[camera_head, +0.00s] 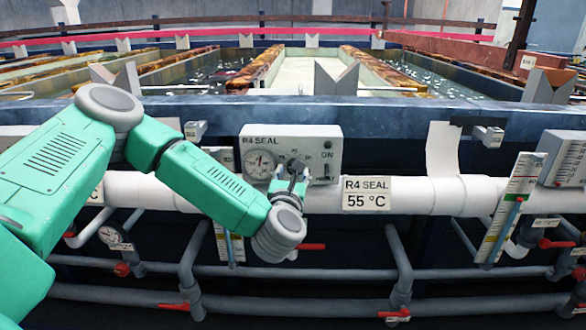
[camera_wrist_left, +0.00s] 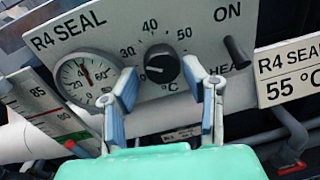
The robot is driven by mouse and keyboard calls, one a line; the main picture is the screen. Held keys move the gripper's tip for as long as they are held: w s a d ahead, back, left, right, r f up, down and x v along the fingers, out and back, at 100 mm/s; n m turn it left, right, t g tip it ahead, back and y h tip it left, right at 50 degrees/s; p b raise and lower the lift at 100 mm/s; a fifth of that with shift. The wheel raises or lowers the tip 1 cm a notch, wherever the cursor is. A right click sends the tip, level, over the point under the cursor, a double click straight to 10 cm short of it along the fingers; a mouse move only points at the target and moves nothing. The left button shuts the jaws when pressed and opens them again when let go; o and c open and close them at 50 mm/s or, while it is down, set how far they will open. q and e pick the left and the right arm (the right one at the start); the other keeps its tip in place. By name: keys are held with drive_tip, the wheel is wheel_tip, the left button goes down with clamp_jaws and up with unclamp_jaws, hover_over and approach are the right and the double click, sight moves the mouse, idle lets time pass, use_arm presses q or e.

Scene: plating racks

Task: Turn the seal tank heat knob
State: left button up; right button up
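The R4 SEAL control box (camera_head: 325,140) is a pale panel mounted above the white pipe. In the left wrist view its round black heat knob (camera_wrist_left: 161,64) sits amid marks 30, 40 and 50, with a pale pointer line toward the left. My left gripper (camera_wrist_left: 159,68) is open, with one finger on each side of the knob. I cannot tell whether the fingertips touch it. In the head view my left gripper (camera_head: 290,172) is in front of the box and largely hides the knob. My right gripper is not in view.
A dial gauge (camera_wrist_left: 87,79) is left of the knob, and a black switch lever (camera_wrist_left: 237,52) is right of it under ON. An R4 SEAL 55 °C sign (camera_head: 366,194) hangs on the white pipe (camera_head: 435,196). Grey pipes with red valve handles run below.

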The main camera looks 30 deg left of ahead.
use_arm(q)
drive_tip(key=shift+w+a, duration=0.15)
drive_tip(key=shift+w, duration=0.6)
drive_tip(key=shift+a, duration=0.15)
drive_tip(key=shift+c, duration=0.8)
drive_tip(key=c, duration=0.7)
drive_tip(key=shift+m, duration=0.3)
